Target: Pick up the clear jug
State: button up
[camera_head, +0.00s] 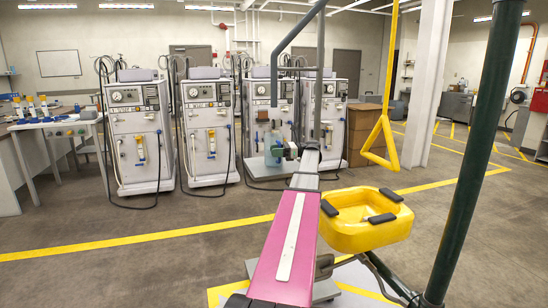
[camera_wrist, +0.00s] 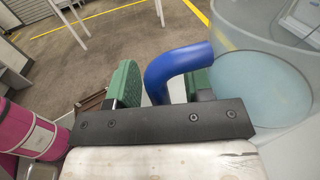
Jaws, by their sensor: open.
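The clear jug (camera_wrist: 262,85) fills the right side of the wrist view, with see-through walls and a pale blue-green inside. Its bent blue handle (camera_wrist: 160,75) lies between the green finger pads of my gripper (camera_wrist: 162,88). A gap shows between the left pad and the handle; contact at the right pad cannot be told. In the head view the jug (camera_head: 272,152) is small and bluish, just left of my gripper (camera_head: 290,152), in front of the machines. My gripper is open around the handle.
Several white dialysis machines (camera_head: 139,137) stand behind. A white table (camera_head: 62,124) with small bottles is at the left. A yellow triangular handle (camera_head: 381,143) hangs at the right, above a yellow tub (camera_head: 368,235). Open floor (camera_head: 120,220) lies at the front left.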

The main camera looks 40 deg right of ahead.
grip_shut()
